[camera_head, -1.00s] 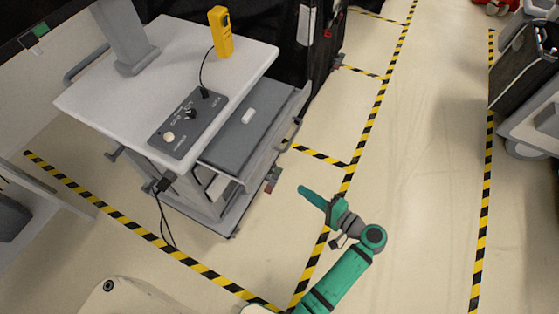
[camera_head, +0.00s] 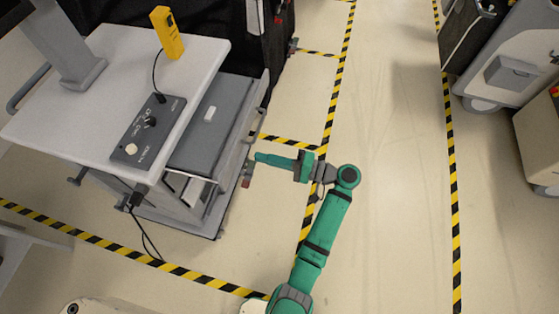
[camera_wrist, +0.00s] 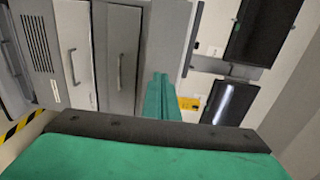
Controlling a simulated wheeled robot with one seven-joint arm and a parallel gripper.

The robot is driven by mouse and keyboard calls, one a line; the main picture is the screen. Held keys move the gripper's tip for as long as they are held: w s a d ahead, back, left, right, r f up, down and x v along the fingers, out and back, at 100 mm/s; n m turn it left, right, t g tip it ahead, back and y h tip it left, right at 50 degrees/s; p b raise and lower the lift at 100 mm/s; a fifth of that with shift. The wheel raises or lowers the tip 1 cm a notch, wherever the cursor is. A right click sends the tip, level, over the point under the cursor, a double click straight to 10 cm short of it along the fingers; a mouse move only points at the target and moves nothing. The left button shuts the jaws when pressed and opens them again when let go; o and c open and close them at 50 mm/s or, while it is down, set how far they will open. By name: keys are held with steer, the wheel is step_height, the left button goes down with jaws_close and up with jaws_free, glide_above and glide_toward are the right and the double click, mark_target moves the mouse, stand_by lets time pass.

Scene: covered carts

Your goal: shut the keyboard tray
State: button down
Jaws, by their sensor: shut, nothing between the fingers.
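The keyboard tray (camera_head: 232,98) is a grey flat shelf that sticks out to the right from under the cart's white top (camera_head: 105,50). A small white object (camera_head: 210,114) lies on it. My green gripper (camera_head: 258,157) is shut and empty, just right of the tray's outer side and lower in the picture. Its fingers point left at the cart. A gap seems to show between the fingertips and the cart, but I cannot tell the depth. In the wrist view the shut fingers (camera_wrist: 164,98) point at the cart's front; I cannot tell the tray apart there.
A grey control box (camera_head: 148,130) and a yellow handset (camera_head: 168,33) sit on the cart top. A cable (camera_head: 145,235) hangs at the cart's near side. Drawer fronts with handles (camera_wrist: 120,70) show in the wrist view. The floor right of my arm is clear up to other carts (camera_head: 510,70).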

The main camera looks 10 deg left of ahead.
mark_target(238, 152)
steer(key=shift+w+a, duration=0.1)
steer(key=shift+a, duration=2.55)
steer(key=shift+w, duration=0.1)
